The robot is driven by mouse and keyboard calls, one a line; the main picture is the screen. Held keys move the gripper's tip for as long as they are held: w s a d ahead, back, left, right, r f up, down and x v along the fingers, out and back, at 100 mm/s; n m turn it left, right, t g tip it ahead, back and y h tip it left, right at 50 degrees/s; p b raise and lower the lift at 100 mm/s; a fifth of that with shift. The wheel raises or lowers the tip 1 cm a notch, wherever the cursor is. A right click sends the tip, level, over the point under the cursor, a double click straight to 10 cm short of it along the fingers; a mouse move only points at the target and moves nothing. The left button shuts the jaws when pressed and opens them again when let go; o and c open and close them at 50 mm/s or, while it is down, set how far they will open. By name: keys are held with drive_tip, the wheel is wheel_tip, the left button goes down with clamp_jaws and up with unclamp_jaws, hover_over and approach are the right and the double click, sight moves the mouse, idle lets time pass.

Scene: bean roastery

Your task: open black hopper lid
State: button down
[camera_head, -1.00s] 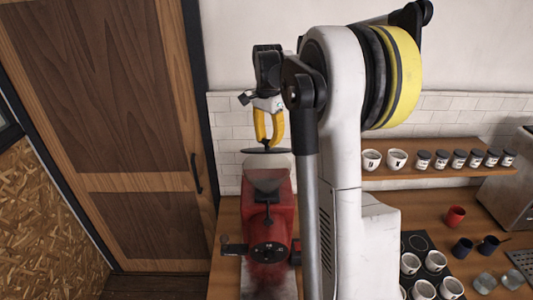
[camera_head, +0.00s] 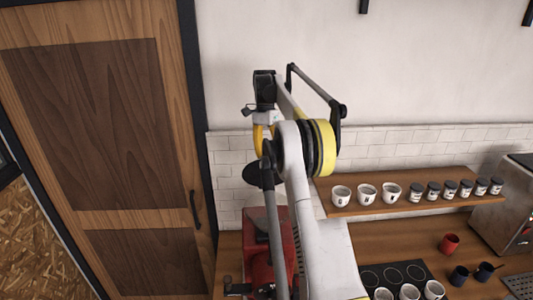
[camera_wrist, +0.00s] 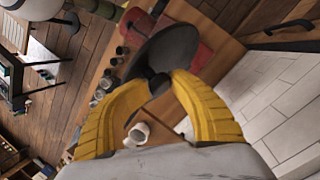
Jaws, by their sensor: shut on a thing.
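The black hopper lid (camera_wrist: 165,55) is a round dark disc with a small knob (camera_wrist: 158,84). In the wrist view, the yellow fingers of my gripper (camera_wrist: 158,82) are closed on the knob. In the head view, the lid (camera_head: 257,175) hangs tilted above the red machine (camera_head: 262,240), with my arm covering part of it. My gripper (camera_head: 262,140) is mostly hidden behind my arm there. The red machine also shows in the wrist view (camera_wrist: 192,40), partly behind the lid. Its hopper is hidden by my arm in the head view.
A wooden shelf (camera_head: 440,196) with white cups and several dark jars runs along the tiled wall to the right. The counter (camera_head: 390,245) below holds cups, a red mug (camera_head: 449,243) and a steel machine (camera_head: 507,210). A wooden door (camera_head: 115,130) stands at the left.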

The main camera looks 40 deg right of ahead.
drive_tip(key=shift+w+d+g+y+p, duration=0.35)
drive_tip(key=shift+w+d+p, duration=0.2)
drive_tip(key=shift+p, duration=0.45)
drive_tip(key=shift+w+f, duration=0.1)
drive_tip(key=shift+f, duration=0.05)
